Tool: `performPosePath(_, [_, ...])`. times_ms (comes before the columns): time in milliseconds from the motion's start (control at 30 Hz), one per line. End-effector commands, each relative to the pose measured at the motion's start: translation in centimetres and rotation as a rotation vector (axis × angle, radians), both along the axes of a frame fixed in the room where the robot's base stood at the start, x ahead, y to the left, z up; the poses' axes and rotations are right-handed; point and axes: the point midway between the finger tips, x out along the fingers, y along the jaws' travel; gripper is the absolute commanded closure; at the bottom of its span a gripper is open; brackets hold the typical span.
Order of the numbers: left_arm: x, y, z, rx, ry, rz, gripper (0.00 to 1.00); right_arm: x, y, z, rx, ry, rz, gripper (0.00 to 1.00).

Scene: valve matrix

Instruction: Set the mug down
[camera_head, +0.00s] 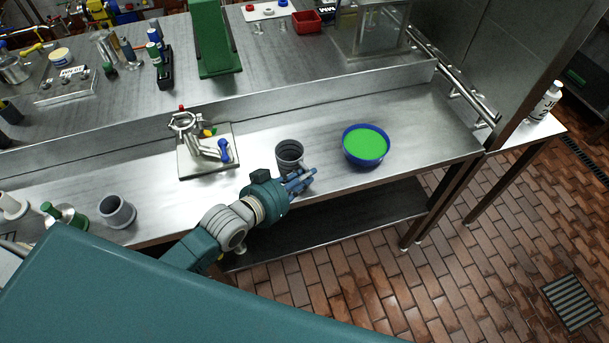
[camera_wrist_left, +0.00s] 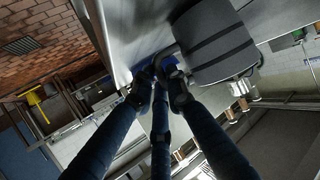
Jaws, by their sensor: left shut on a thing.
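The grey mug (camera_head: 289,153) with dark bands stands upright at the front of the steel counter (camera_head: 270,135). I cannot tell whether its base touches the counter. It fills the upper right of the left wrist view (camera_wrist_left: 215,50). My left gripper (camera_head: 302,180) is at the mug's near side, its blue fingers closed together. My right gripper is not in view.
A blue bowl with green contents (camera_head: 366,145) stands right of the mug. A metal valve fixture (camera_head: 205,150) is to the left. Another grey cup (camera_head: 117,211) stands farther left. Bare counter lies between mug and bowl. The counter's front edge is close to the mug.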

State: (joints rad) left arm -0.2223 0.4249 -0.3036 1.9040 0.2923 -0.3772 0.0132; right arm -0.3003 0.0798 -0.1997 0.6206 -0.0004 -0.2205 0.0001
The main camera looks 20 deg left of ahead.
Motion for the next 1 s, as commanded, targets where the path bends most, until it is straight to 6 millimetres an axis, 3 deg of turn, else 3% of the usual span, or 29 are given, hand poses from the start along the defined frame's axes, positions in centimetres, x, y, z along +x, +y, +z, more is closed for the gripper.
performPosePath(400, [0.1,0.0,-0.6,0.000,-0.002,0.000,1.00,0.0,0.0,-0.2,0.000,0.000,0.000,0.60])
performPosePath(433, [0.1,0.0,-0.6,0.000,-0.002,0.000,0.83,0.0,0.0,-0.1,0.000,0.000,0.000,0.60])
performPosePath(500, [0.0,0.0,-0.6,0.000,-0.002,0.000,0.69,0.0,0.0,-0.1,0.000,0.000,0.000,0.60])
performPosePath(533, [0.0,0.0,-0.6,0.000,-0.002,0.000,0.68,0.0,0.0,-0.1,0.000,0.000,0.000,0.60])
performPosePath(867, [0.0,0.0,-0.1,0.000,-0.002,0.000,0.68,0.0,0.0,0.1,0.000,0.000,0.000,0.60])
performPosePath(1000, [-1.6,0.7,0.2,0.002,0.000,0.000,0.68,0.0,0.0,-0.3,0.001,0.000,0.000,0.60])
